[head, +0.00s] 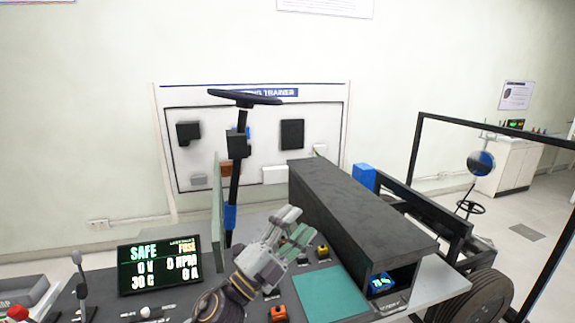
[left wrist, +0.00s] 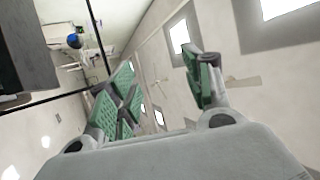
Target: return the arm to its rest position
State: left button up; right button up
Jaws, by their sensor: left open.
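My left gripper (head: 290,228) is open and raised over the bench in the head view, with its grey fingers and green pads pointing up and to the right. It appears just left of the long dark box (head: 350,205). In the left wrist view my left gripper (left wrist: 165,88) shows its two green-padded fingers spread apart with nothing between them. My right gripper is not in view.
A display reading SAFE (head: 158,264) stands on the bench at left. A green mat (head: 330,292), an orange button (head: 279,313) and a lever (head: 82,290) are nearby. A black frame (head: 418,145) stands at right.

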pick_arm(q)
jog(key=w+a+f+n+t+y, duration=0.4)
jog(key=a+f+n+y, duration=0.4)
jog(key=a+n+y, duration=0.4)
jog(key=s+a+f+n+g+y, duration=0.2)
jog(key=s+a+f+n+g, duration=0.1)
jog(key=f, duration=0.4)
jog(key=s+a+f+n+g+y, duration=0.2)
jog(key=s+a+f+n+g, duration=0.1)
jog(key=f, duration=0.5)
jog(key=s+a+f+n+g+y, duration=0.2)
jog(key=s+a+f+n+g, duration=0.1)
jog(key=f, duration=0.4)
jog(key=shift+s+a+f+n+g, duration=0.2)
jog(key=shift+s+a+n+g, duration=0.1)
jog(key=shift+s+a+g, duration=0.5)
jog(key=s+a+f+n+g, duration=0.1)
jog(key=s+f+g, duration=0.55)
jog(key=s, duration=0.75)
notch_tip(320, 180, down, 33)
jog(key=s+a, duration=0.1)
jog(key=a, duration=0.1)
jog(key=s+a+f, duration=0.3)
jog(key=s+f, duration=0.7)
jog(key=s, duration=0.1)
jog(key=s+a+f+g, duration=0.1)
jog(key=s+a+f, duration=0.2)
jog(key=s+f, duration=0.7)
jog(key=shift+s+a+f, duration=0.3)
jog(key=shift+s+a, duration=0.05)
